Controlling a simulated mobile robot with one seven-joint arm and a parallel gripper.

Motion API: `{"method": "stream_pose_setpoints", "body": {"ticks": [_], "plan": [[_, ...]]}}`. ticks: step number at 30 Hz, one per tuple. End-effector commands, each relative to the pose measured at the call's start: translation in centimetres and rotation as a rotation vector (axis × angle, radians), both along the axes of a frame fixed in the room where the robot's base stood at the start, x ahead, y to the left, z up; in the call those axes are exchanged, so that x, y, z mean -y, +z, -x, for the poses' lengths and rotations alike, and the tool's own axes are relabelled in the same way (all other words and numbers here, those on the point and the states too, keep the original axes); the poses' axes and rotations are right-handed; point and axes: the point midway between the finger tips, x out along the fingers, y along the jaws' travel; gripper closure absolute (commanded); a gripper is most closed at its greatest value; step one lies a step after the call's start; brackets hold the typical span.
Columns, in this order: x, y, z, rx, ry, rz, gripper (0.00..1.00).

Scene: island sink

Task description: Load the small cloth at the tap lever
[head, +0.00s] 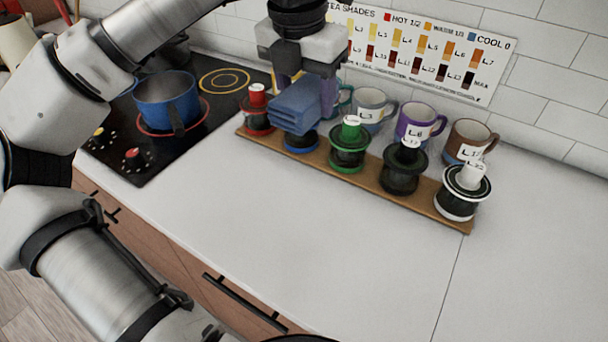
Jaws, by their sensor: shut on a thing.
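My gripper (302,84) is at the upper middle of the head view, pointing down, with its fingers shut on a folded blue cloth (296,107). The cloth hangs over the second jar from the left on a wooden board (405,190) and hides most of that jar. Only the jar's blue base (300,146) shows below it. I cannot tell whether the cloth touches the jar. No tap or tap lever is visible.
Several lidded jars with coloured tops stand along the board. Labelled mugs (418,122) stand behind them, below a tea shade chart (425,50). A blue pot (167,98) sits on the black hob (140,150) at left. The white counter (330,240) in front is clear.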

Motion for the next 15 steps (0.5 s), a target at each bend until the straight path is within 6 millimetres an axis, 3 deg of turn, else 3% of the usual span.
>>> {"method": "stream_pose_setpoints", "body": {"ticks": [5, 15], "plan": [[0.0, -1.7, 0.0, -0.003, -0.001, 0.000, 0.71], [0.0, -10.5, 0.1, -0.003, -0.001, 0.003, 0.71]]}}
